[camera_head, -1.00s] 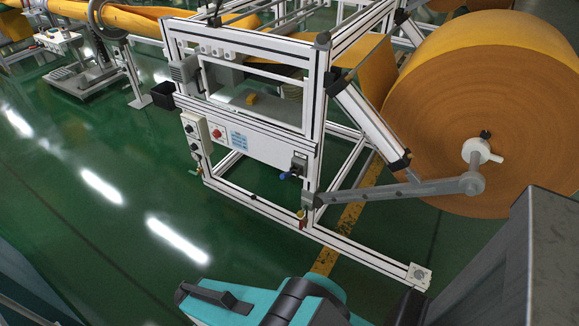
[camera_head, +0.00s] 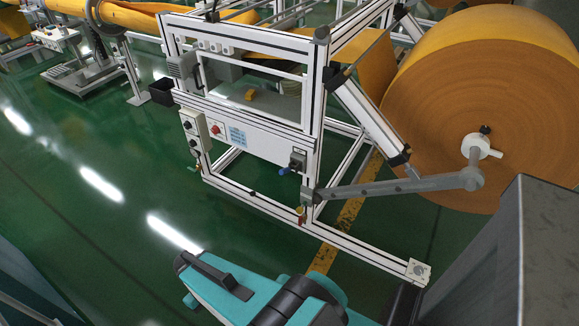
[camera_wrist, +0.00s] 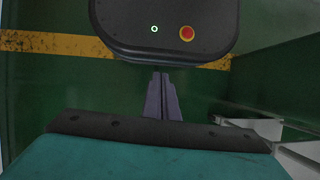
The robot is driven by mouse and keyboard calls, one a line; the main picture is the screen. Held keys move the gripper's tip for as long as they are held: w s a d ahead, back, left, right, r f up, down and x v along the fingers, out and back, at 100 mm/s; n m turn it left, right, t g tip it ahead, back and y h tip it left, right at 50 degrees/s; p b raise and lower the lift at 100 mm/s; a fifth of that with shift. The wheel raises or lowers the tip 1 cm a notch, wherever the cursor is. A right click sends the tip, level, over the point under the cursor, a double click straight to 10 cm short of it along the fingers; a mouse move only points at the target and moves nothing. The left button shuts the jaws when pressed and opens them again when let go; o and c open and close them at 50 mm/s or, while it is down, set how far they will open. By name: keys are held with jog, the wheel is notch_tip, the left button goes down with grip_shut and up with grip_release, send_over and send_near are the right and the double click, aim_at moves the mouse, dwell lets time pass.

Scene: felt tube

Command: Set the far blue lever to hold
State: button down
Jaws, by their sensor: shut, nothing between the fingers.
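A blue lever (camera_head: 284,171) sticks out to the lower left from a small dark switch body (camera_head: 297,160) at the right end of the machine's white front panel, in the head view. I can make out only this one blue lever, and any position marks by it are too small to read. My gripper (camera_wrist: 162,80) shows in the wrist view as two grey-purple fingers close together. It is shut and empty, with green floor around it and no lever in that view. I cannot make out its fingers in the head view.
The white-framed machine (camera_head: 250,140) stands ahead, with a large orange felt roll (camera_head: 440,110) at its right. A grey swing arm (camera_head: 400,187) and a low frame rail (camera_head: 375,250) reach out beside the lever. Green floor (camera_head: 90,230) is open at left.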

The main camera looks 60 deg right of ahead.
aim_at(287, 169)
jog(key=w+d+r+m+t+y+b, duration=0.1)
jog(key=w+d+r, duration=0.2)
jog(key=w+d, duration=0.3)
jog(key=w+d+r+t+y, duration=0.1)
jog(key=w+d+r+t, duration=0.15)
jog(key=w+d, duration=0.4)
jog(key=d+r+t+b, duration=0.1)
jog(key=d+r, duration=0.4)
jog(key=d, duration=0.4)
jog(key=d+r+t+b, duration=0.1)
jog(key=d+r, duration=0.3)
jog(key=d, duration=0.5)
jog(key=s+d+r+t, duration=0.1)
jog(key=s+d+r, duration=0.4)
jog(key=d+r, duration=0.2)
jog(key=s+d+r+t+h+b, duration=0.1)
jog(key=s+d+r+t, duration=0.1)
jog(key=s+d+r, duration=0.2)
jog(key=s+d+r+t, duration=0.1)
jog(key=s+d+r, duration=0.4)
jog(key=d+r, duration=0.6)
jog(key=d, duration=0.6)
jog(key=shift+s+h+b, duration=0.3)
jog(key=shift+s+b, duration=0.05)
jog(key=shift+b, duration=0.05)
jog(key=shift+a+t, duration=0.1)
jog(key=shift+t, duration=0.15)
